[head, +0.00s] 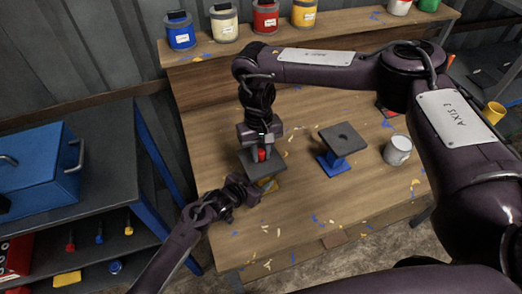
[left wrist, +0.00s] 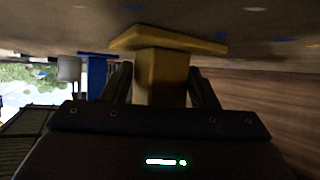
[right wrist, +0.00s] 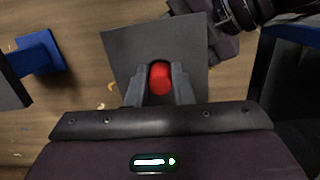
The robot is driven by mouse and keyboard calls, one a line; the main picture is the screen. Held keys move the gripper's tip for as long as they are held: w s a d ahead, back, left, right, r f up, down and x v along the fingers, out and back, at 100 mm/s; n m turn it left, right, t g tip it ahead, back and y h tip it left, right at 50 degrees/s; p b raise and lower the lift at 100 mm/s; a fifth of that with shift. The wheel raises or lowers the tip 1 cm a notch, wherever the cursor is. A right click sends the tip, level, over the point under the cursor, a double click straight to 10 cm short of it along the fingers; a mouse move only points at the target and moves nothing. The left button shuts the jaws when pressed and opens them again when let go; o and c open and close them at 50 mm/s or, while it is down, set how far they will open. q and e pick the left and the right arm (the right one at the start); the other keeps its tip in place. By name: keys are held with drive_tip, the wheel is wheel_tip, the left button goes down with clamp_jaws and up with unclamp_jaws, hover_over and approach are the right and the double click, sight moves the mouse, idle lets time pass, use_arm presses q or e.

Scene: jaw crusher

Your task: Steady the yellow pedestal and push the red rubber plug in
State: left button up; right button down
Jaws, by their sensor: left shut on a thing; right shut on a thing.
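The yellow pedestal (head: 269,185) stands on the wooden table under a dark grey square top plate (head: 243,165). In the left wrist view its yellow post (left wrist: 163,78) sits between the fingers of my left gripper (left wrist: 163,90), shut on it from the side. The red rubber plug (right wrist: 160,77) is between the fingers of my right gripper (right wrist: 158,90), which is shut on it above the grey plate (right wrist: 122,48). The plug also shows in the head view (head: 262,155). The hole under the plug is hidden, so I cannot tell how deep it sits.
A blue pedestal (head: 335,165) with a grey holed plate stands to the right. A white-grey can (head: 397,150) is beside it. Paint pots line the back shelf (head: 215,52). A blue toolbox (head: 40,165) sits on the left bench. The table's front is mostly clear.

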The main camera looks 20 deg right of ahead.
drive_tip(key=shift+f, duration=0.1)
drive_tip(key=c, duration=1.2)
unclamp_jaws()
drive_tip(key=r, duration=0.4)
drive_tip(key=w+r, duration=0.1)
drive_tip(key=r, duration=0.7)
drive_tip(key=shift+w+a, duration=0.1)
drive_tip(key=shift+w, duration=0.15)
use_arm(q)
drive_tip(key=o, duration=0.8)
drive_tip(key=shift+o, duration=0.2)
